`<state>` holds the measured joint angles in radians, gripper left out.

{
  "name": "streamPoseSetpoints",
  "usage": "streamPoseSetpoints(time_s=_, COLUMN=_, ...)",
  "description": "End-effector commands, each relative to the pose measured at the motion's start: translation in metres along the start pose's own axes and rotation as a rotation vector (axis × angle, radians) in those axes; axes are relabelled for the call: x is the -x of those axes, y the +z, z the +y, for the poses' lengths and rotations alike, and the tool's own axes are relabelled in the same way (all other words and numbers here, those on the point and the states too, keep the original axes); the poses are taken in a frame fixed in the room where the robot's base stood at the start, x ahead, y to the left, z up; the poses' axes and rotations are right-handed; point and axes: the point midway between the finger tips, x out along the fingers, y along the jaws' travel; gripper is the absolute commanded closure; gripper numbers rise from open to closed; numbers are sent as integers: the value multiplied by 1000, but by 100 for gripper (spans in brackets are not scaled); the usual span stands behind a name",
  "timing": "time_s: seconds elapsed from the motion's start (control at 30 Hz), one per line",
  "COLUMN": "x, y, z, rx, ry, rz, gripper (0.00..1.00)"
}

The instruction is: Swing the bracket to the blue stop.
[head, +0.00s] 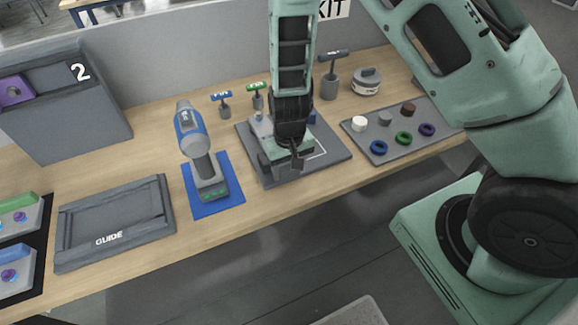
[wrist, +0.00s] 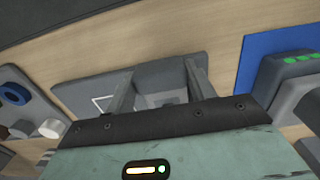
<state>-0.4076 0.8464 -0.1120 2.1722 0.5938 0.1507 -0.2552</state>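A grey fixture plate (head: 335,148) lies on the bench with a white outline on its right part. A grey piece (head: 268,163), perhaps the bracket, sits on the plate, partly hidden by my gripper. A small blue block (head: 312,117), likely the blue stop, shows at the plate's back, just right of my gripper. My gripper (head: 297,158) points down over the plate. In the wrist view its two fingers (wrist: 158,88) stand apart, with a grey surface (wrist: 158,100) visible between them. I cannot tell whether they touch it. The blue stop is not clear in the wrist view.
A blue-grey drill (head: 192,130) stands on a blue mat (head: 230,207) left of the plate. A GUIDE tray (head: 115,215) lies further left. A tray of rings and caps (head: 432,139) is at right. Small T-handled tools (head: 222,103) and a tall one (head: 330,83) stand behind.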

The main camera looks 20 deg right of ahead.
Motion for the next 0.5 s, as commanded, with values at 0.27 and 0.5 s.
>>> streamPoseSetpoints(time_s=0.27, x=-1, y=0, z=8, rx=34, ry=0, rz=0, gripper=86)
streamPoseSetpoints(time_s=0.5, x=-2, y=-4, z=39, rx=164, ry=0, rz=1, gripper=86)
